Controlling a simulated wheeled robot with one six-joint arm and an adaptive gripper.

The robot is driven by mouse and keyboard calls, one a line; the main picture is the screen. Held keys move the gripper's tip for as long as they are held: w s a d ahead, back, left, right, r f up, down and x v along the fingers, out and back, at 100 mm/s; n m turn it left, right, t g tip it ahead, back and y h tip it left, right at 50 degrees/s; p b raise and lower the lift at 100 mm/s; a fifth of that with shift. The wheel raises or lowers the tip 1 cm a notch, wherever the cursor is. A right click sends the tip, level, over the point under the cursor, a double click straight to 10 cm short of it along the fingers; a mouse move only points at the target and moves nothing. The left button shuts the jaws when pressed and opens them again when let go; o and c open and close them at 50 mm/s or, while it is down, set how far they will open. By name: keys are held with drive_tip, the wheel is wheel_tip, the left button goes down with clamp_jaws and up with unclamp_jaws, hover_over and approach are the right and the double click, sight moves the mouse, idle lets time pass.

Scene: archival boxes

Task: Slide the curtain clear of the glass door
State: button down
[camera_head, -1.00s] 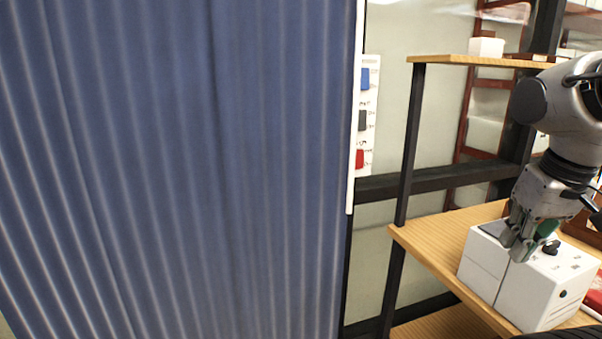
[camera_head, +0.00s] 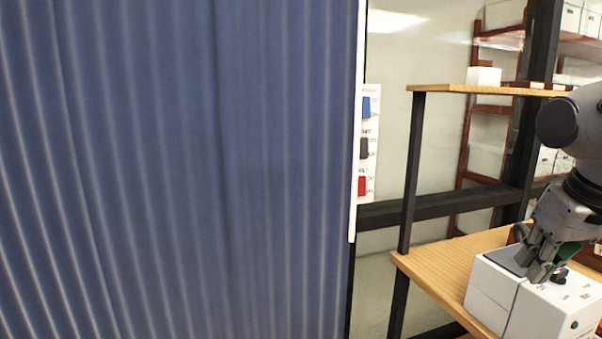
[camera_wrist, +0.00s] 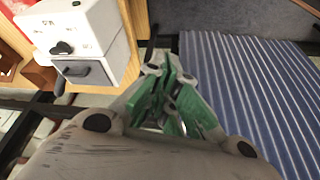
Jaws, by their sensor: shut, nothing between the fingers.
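The blue pleated curtain (camera_head: 180,170) fills the left and middle of the head view. A white vertical strip (camera_head: 357,130) runs along its right edge. Glass (camera_head: 430,40) shows to the right of that strip; what lies behind the curtain is hidden. My gripper (camera_head: 540,270) is at the right of the head view, in front of a white box and well apart from the curtain. In the wrist view my gripper (camera_wrist: 172,88) is shut and empty, with green pads on its fingers, and the curtain (camera_wrist: 255,90) shows to its right.
A wooden shelf unit (camera_head: 450,262) with dark posts stands right of the curtain. The white box (camera_head: 500,295) with knobs rests on its lower board, and a small white block (camera_head: 484,76) on its upper board. A card with blue, dark and red patches (camera_head: 368,145) hangs beside the strip.

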drive_tip(key=c, duration=1.9)
unclamp_jaws()
drive_tip(key=o, duration=0.3)
drive_tip(key=shift+w+a+f, duration=0.15)
drive_tip(key=shift+f, duration=0.2)
drive_tip(key=shift+o, duration=0.9)
drive_tip(key=f, duration=0.1)
drive_tip(key=f+g, duration=0.1)
drive_tip(key=w+f+g, duration=0.1)
drive_tip(key=f, duration=0.1)
drive_tip(key=shift+a+n, duration=0.3)
drive_tip(key=shift+a, duration=0.05)
drive_tip(key=n+t+y, duration=0.5)
drive_tip(key=t+y, duration=0.4)
drive_tip(key=t, duration=0.4)
approach(356, 187)
drive_tip(key=x, duration=0.4)
drive_tip(key=shift+t, duration=0.3)
drive_tip(key=x, duration=0.7)
drive_tip(key=shift+f, duration=0.1)
clamp_jaws()
